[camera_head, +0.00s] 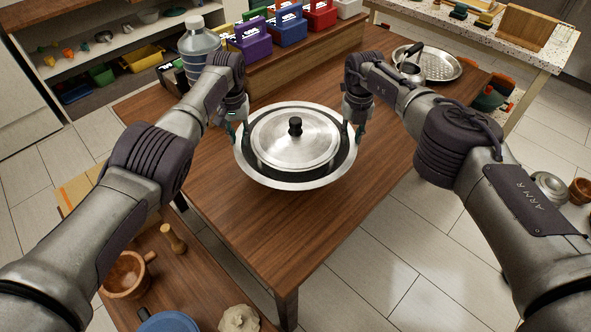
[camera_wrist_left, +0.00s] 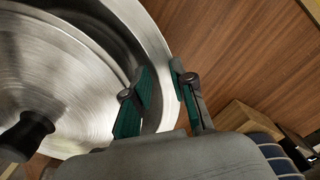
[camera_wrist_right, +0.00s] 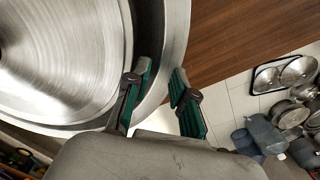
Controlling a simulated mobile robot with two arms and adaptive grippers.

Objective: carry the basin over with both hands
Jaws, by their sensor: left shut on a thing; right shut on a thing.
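The metal basin (camera_head: 253,176) is over the brown table, with a lidded pot inside it; the round steel lid (camera_head: 290,146) has a black knob. I cannot tell whether the basin touches the table. My left gripper (camera_head: 238,130) is shut on the basin's left rim, one finger inside and one outside, as the left wrist view (camera_wrist_left: 160,90) shows. My right gripper (camera_head: 354,130) is shut on the right rim in the same way, seen in the right wrist view (camera_wrist_right: 161,92). The pot's lower part is hidden.
The wooden table (camera_head: 290,225) is bare in front of the basin. A large bottle (camera_head: 198,50) and colored boxes (camera_head: 287,28) stand behind it. A perforated tray (camera_head: 440,65) with a kettle (camera_head: 411,66) lies at the back right. A lower table with a wooden mortar (camera_head: 127,275) is at front left.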

